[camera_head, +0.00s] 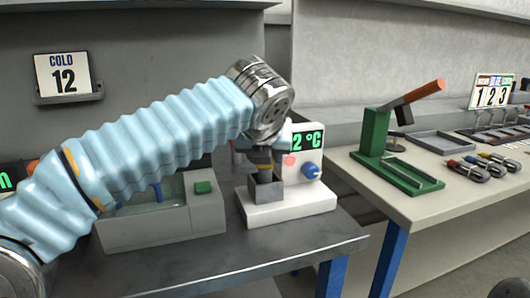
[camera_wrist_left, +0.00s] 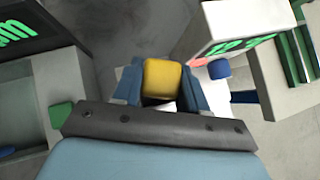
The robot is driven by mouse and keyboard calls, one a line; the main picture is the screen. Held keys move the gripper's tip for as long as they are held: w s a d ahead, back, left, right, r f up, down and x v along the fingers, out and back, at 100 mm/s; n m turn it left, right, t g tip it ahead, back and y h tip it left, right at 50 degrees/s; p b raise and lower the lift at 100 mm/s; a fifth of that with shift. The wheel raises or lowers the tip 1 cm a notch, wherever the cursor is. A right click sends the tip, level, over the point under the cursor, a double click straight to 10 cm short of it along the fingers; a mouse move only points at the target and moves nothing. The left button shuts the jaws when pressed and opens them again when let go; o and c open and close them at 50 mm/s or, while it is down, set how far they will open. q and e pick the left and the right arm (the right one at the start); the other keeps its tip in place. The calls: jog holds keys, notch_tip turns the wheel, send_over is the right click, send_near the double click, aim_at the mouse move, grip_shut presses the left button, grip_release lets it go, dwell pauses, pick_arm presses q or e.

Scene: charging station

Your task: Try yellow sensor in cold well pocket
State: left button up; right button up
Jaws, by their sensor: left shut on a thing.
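My left gripper (camera_head: 264,160) is above the grey well block (camera_head: 266,190) on the white cold-well unit (camera_head: 290,205), pointing down. In the left wrist view, the blue fingers of the left gripper (camera_wrist_left: 160,85) are shut on the yellow sensor (camera_wrist_left: 162,76), one on each side. The sensor's lower end is hidden in both views, so I cannot tell whether it is inside the pocket. The unit's green display partly shows "2 °C" behind the wrist. My right gripper is not in view.
A grey bath (camera_head: 160,225) with a green button stands left of the unit. A blue knob (camera_head: 310,170) is close to the gripper's right. On the right table are a green lever press (camera_head: 385,165), a tray (camera_head: 442,142) and several coloured-ended leads (camera_head: 470,172). A "COLD 12" sign (camera_head: 64,74) hangs behind.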

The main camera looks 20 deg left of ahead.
pick_arm(q)
jog(key=shift+f, duration=0.4)
jog(key=o, duration=1.2)
